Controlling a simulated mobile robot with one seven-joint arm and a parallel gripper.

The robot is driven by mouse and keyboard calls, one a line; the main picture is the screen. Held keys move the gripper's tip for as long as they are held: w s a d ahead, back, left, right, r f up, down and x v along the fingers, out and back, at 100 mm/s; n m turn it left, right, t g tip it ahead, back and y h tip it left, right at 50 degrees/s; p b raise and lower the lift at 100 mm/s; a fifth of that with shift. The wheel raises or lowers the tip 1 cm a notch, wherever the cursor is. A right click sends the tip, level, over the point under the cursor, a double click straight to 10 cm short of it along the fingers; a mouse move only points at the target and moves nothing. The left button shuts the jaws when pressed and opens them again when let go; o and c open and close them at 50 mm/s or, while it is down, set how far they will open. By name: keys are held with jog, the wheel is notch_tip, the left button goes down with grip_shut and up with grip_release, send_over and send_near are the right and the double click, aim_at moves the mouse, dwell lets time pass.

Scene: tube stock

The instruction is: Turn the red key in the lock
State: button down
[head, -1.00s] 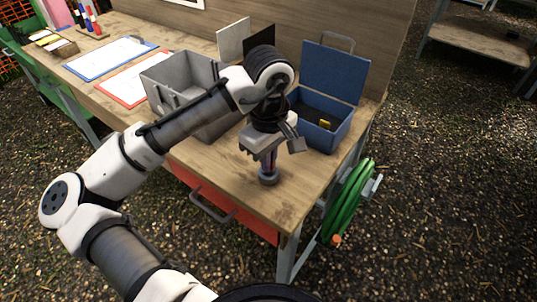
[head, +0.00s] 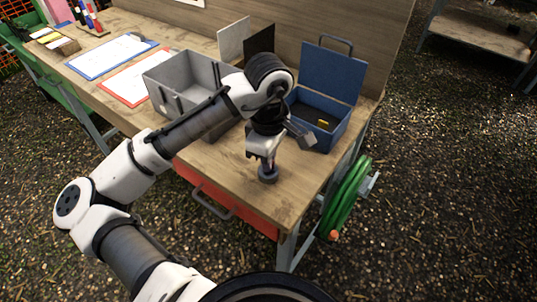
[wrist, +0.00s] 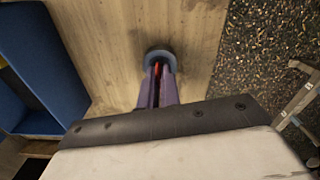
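The lock (head: 268,175) is a dark grey round piece standing on the wooden table near its front right corner. In the wrist view, its round rim (wrist: 158,55) shows just beyond my fingertips. The red key (wrist: 157,69) shows as a thin red strip between the fingers, at the lock. My gripper (head: 267,163) points down over the lock. In the wrist view, the fingers of my gripper (wrist: 157,78) are close together with the red key between them. Most of the key is hidden by the fingers, so its angle is hard to tell.
An open blue box (head: 322,135) with a small yellow item (head: 323,123) stands right behind the gripper. A grey bin (head: 178,82) stands behind my arm. A green hose reel (head: 346,200) hangs at the table's right side. The front right tabletop is clear.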

jog(key=shift+n, duration=0.4)
jog(key=shift+m+p, duration=0.65)
jog(key=shift+m, duration=0.85)
jog(key=c, duration=1.5)
grip_release()
jog(key=shift+c, duration=0.2)
